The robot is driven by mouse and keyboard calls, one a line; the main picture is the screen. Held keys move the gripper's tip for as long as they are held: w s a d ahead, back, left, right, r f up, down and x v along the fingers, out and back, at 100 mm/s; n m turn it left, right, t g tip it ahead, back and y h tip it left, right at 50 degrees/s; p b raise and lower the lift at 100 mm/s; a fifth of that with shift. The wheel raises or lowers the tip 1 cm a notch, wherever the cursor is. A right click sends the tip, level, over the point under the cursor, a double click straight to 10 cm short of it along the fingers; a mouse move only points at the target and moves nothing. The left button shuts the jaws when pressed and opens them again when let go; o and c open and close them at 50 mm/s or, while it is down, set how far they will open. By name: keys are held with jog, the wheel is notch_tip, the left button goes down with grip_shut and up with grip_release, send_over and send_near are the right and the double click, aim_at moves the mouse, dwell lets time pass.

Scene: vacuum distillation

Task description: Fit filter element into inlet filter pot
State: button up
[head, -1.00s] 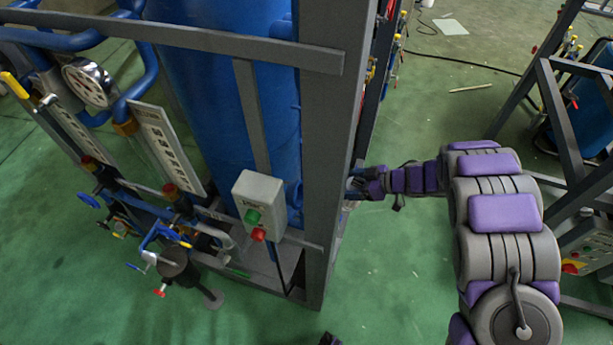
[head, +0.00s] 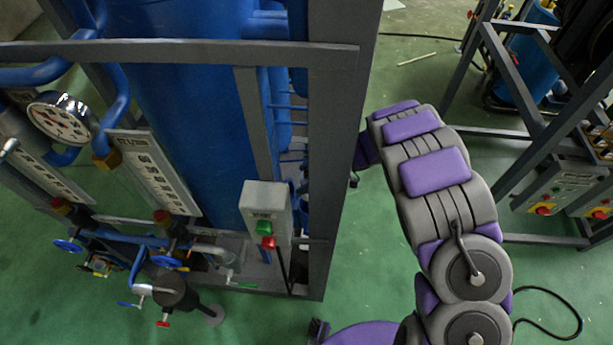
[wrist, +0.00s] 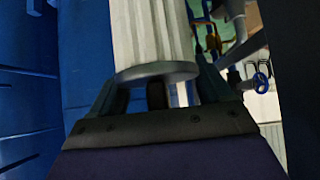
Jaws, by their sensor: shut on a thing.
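The filter element (wrist: 148,35) is a white pleated cylinder with a grey end cap, in the upper middle of the wrist view. My gripper (wrist: 157,92) is shut on it at the capped end, with a dark finger on each side. The element's far end runs out of the top of the picture. In the head view my arm reaches behind the grey frame post, which hides the gripper and the element. I cannot tell for sure which part is the inlet filter pot; a dark vessel (head: 176,290) stands low among the pipes at lower left.
The grey post (head: 345,130) and crossbar (head: 190,50) stand before a large blue column (head: 185,110). A switch box (head: 265,210) hangs beside the post. Blue surfaces (wrist: 30,90) are close on the left in the wrist view.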

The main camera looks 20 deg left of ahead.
jog(key=shift+a, duration=0.6)
jog(key=shift+d+r+p, duration=0.1)
jog(key=shift+d+p, duration=0.15)
jog(key=shift+p, duration=0.45)
jog(key=shift+d+f+b, duration=0.15)
jog(key=shift+d+f, duration=0.15)
jog(key=shift+f, duration=0.3)
jog(key=shift+d+f+b, duration=0.15)
jog(key=shift+d+f, duration=0.1)
jog(key=shift+f, duration=0.35)
jog(key=shift+a+f, duration=0.3)
jog(key=shift+f, duration=0.6)
jog(key=shift+a+f, duration=0.25)
jog(key=shift+f, duration=0.6)
jog(key=shift+d, duration=0.45)
jog(key=shift+a, duration=0.4)
jog(key=shift+d, duration=0.25)
jog(key=shift+f+b, duration=1.55)
jog(key=shift+f, duration=2.05)
